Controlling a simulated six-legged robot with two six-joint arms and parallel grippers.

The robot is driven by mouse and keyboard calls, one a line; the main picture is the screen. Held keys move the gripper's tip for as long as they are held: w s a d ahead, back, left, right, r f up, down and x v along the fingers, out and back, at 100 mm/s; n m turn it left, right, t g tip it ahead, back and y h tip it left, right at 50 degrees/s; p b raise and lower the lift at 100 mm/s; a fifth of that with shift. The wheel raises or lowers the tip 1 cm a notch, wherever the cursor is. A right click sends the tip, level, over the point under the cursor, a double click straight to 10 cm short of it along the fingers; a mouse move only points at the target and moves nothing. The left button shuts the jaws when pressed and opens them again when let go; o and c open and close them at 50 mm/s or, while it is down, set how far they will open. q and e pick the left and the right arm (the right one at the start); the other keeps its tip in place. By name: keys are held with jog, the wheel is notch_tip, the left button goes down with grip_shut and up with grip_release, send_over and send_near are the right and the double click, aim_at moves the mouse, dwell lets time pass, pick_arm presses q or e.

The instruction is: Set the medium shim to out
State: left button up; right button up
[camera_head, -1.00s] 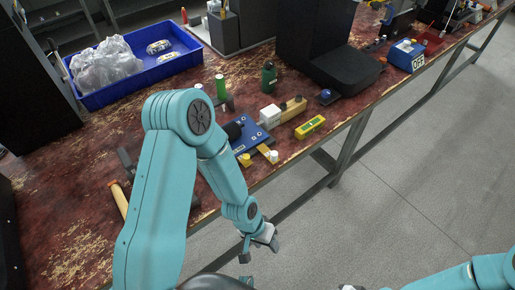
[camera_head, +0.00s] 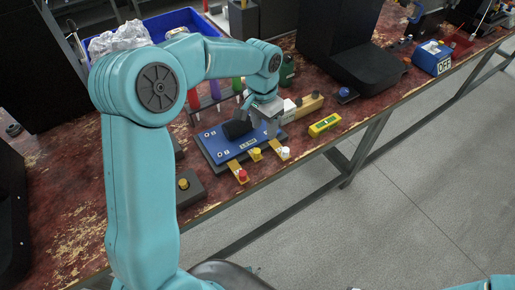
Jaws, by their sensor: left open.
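A blue plate (camera_head: 216,146) on a dark base lies near the bench's front edge. Brass-coloured shim strips stick out of its front side, with a red knob (camera_head: 242,176), a yellow knob (camera_head: 256,154) and a white knob (camera_head: 285,153). I cannot tell which one is the medium shim. My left gripper (camera_head: 271,128) is open and points down over the plate's right end, just behind the white knob. It hides part of the plate. No shim is seen between its fingers. Only a sliver of my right gripper (camera_head: 355,288) shows at the bottom edge.
A wooden block (camera_head: 310,103) and a yellow level (camera_head: 324,125) lie right of the plate. A dark block with a brass knob (camera_head: 189,188) sits to its left. A blue bin (camera_head: 180,18) and a black machine (camera_head: 366,68) stand behind. The bench front drops to open floor.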

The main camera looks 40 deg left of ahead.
aim_at(257, 151)
pick_arm(q)
notch_tip(257, 151, up, 4)
jog(key=a, duration=0.2)
jog(key=shift+y, duration=0.3)
notch_tip(257, 151, down, 16)
jog(key=shift+s+a+f+b, duration=0.1)
jog(key=shift+s+b, duration=0.05)
jog(key=shift+b, duration=0.25)
